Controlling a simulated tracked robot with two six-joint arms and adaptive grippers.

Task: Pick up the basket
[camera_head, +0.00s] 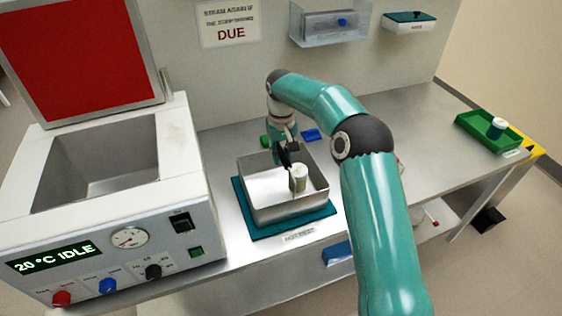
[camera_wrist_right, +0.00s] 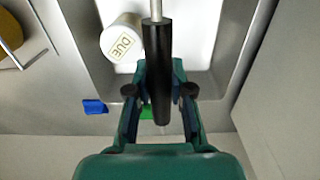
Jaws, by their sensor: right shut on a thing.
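The basket is a grey metal open box (camera_head: 290,211) on a teal mat (camera_head: 248,225) at the middle of the bench. Its wall and pale inside also show in the wrist view (camera_wrist_right: 235,45). My right gripper (camera_head: 284,152) is over the basket's back part. In the wrist view its fingers (camera_wrist_right: 159,92) are shut on a black grip on a metal rod, which looks like the basket's handle. I cannot tell whether the basket is clear of the mat. My left gripper is out of view.
A white bath unit (camera_head: 185,190) with a raised red lid (camera_head: 85,50) stands close left of the basket. A green tray (camera_head: 480,128) with a small jar is at the far right. A clear wall holder (camera_head: 330,28) and a white wall box (camera_head: 408,22) are above. Bench right of my arm is mostly clear.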

